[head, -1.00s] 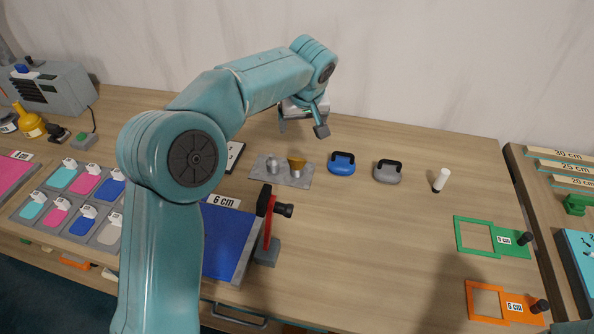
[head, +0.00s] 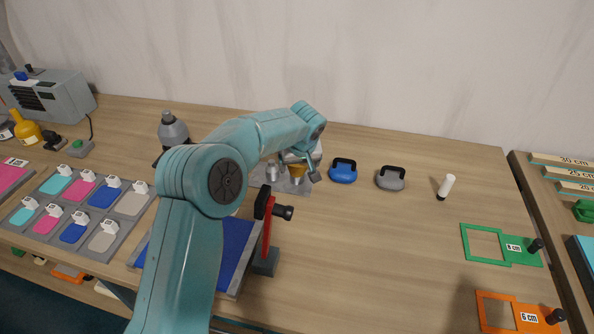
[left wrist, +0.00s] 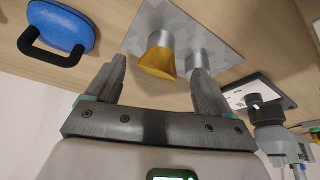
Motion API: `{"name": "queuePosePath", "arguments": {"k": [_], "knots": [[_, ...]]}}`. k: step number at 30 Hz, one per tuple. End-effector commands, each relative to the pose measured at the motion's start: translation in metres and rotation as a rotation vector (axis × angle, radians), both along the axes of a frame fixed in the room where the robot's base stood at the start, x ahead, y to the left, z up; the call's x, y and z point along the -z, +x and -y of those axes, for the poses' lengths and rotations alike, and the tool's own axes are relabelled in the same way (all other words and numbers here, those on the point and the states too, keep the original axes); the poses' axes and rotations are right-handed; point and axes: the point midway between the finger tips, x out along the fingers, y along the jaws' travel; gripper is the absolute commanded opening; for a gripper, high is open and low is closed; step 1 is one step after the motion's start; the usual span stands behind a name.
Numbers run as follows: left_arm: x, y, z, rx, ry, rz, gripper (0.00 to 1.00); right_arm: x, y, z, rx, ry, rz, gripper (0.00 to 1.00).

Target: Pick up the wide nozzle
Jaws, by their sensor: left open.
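The wide nozzle (head: 297,170) is brass-coloured and flared, and stands on a grey plate (head: 300,188). In the left wrist view the wide nozzle (left wrist: 158,61) shows between and just beyond my fingertips. A narrower silver nozzle (head: 272,170) stands beside it on the plate; it also shows in the left wrist view (left wrist: 197,62), close to one finger. My left gripper (left wrist: 159,72) is open and empty, above the plate. In the head view my left gripper (head: 303,166) partly covers the area around the brass nozzle. My right gripper is not in view.
A blue handled block (head: 343,172) and a grey one (head: 390,179) stand right of the plate. A red-and-black tool on a stand (head: 265,225) is in front. A grey bottle-like object (head: 172,130) stands behind my arm. The table's right middle is mostly clear.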

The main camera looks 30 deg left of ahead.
Motion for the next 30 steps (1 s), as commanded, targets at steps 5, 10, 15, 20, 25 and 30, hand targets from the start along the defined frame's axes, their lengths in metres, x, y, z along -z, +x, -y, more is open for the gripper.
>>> {"name": "queuePosePath", "arguments": {"k": [5,10,15,20,25,30], "knots": [[0.017,0.006,-0.005,0.000,0.001,-0.004,0.82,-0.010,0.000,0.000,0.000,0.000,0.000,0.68],[0.042,0.015,-0.011,0.000,-0.001,-0.002,0.82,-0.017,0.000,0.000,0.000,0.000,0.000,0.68],[0.050,0.017,-0.013,0.000,0.000,0.000,0.82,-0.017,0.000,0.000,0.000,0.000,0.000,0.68],[0.050,0.017,-0.013,0.000,-0.001,0.001,0.79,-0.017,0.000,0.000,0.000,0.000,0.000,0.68],[0.050,0.017,-0.012,0.000,-0.001,0.001,0.26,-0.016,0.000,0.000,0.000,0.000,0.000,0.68],[0.050,0.017,-0.012,0.001,0.000,-0.001,0.15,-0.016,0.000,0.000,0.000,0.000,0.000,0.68]]}}
